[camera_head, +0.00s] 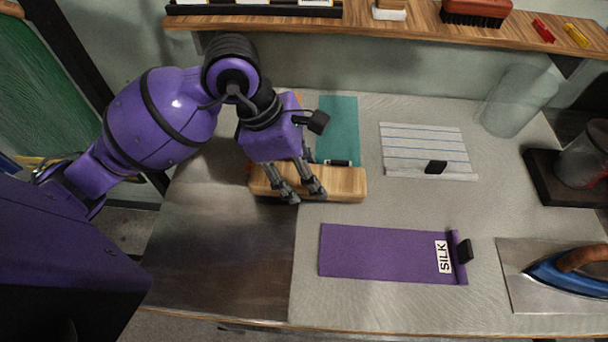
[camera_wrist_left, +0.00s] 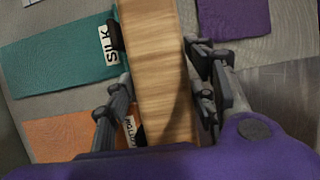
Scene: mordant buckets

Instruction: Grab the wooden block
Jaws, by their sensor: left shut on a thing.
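The wooden block (camera_head: 340,184) is a long light-brown bar lying left to right on the table in the head view. My left gripper (camera_head: 305,196) reaches down over its left half, with a dark finger on each side. In the left wrist view the block (camera_wrist_left: 160,70) runs between the two fingers of the left gripper (camera_wrist_left: 160,108), which is shut on it. Whether the block is lifted off the table is hard to tell. My right gripper is in neither view.
A teal cloth (camera_head: 338,125) lies behind the block, a purple SILK cloth (camera_head: 380,253) in front. An orange cloth (camera_wrist_left: 72,136) lies beside the teal one. A shelf (camera_head: 400,17) overhangs the back.

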